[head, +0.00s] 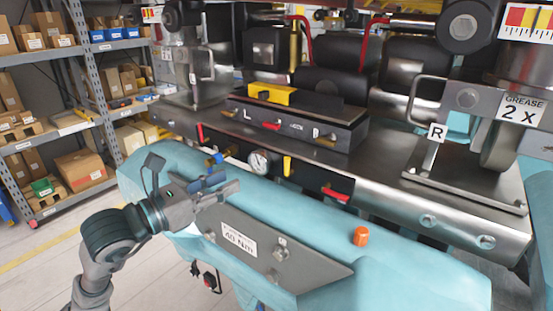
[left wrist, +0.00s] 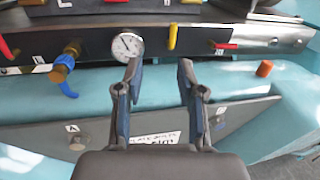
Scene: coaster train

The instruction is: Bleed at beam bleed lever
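No lever has a readable label naming it the beam bleed lever. On the front face around the round gauge (head: 258,162) are a yellow lever (head: 287,166) pointing down and a red lever (head: 336,194) lying nearly flat. A blue handle (head: 217,158) is left of the gauge. My right gripper is not in view.
An orange cap (head: 361,236) stands on the teal beam (head: 420,270). A steel handle bar marked R (head: 437,132) rises at right. Shelves with boxes (head: 75,165) stand at left.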

